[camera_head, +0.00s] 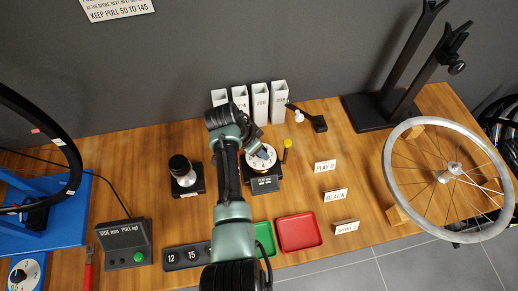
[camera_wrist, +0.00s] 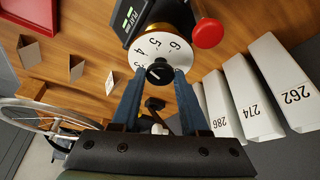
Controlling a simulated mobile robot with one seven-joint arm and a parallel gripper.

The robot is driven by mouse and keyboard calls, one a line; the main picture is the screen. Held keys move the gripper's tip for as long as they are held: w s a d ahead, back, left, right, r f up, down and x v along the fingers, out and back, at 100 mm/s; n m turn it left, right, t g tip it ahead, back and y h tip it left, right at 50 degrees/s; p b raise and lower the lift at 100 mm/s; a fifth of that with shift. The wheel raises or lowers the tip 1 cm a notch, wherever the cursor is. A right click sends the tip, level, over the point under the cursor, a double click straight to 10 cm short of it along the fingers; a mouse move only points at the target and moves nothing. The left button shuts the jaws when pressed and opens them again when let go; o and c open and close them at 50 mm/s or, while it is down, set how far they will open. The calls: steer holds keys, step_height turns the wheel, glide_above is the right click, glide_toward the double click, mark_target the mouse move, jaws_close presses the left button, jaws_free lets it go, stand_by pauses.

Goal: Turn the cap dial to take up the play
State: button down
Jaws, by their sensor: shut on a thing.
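The cap dial (camera_wrist: 152,45) is a white numbered disc with a black centre knob (camera_wrist: 160,73), mounted on a dark unit with a small display (camera_wrist: 128,20). The figures 5 and 6 are readable on it in the wrist view. My gripper (camera_wrist: 161,78) is shut on the black knob, one blue finger on each side. In the head view the dial (camera_head: 254,167) is partly hidden by my gripper (camera_head: 258,153), and the unit's display (camera_head: 265,185) faces the front. The display reading is too small to tell.
A red knob (camera_wrist: 208,33) stands close beside the dial unit. White numbered bins (camera_head: 261,102) stand behind it. A black-topped device (camera_head: 182,171) is to the left. A red tray (camera_head: 299,232) and small label cards (camera_head: 335,195) lie in front and right. A spoked wheel (camera_head: 388,178) is at the far right.

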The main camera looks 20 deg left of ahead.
steer(key=shift+m, duration=0.4)
steer(key=shift+c, duration=2.1)
jaws_free()
steer(key=p+v, duration=0.2)
steer(key=v, duration=1.1)
steer(key=shift+a+p, duration=0.25)
steer(key=shift+p, duration=0.1)
steer(key=shift+f, duration=0.1)
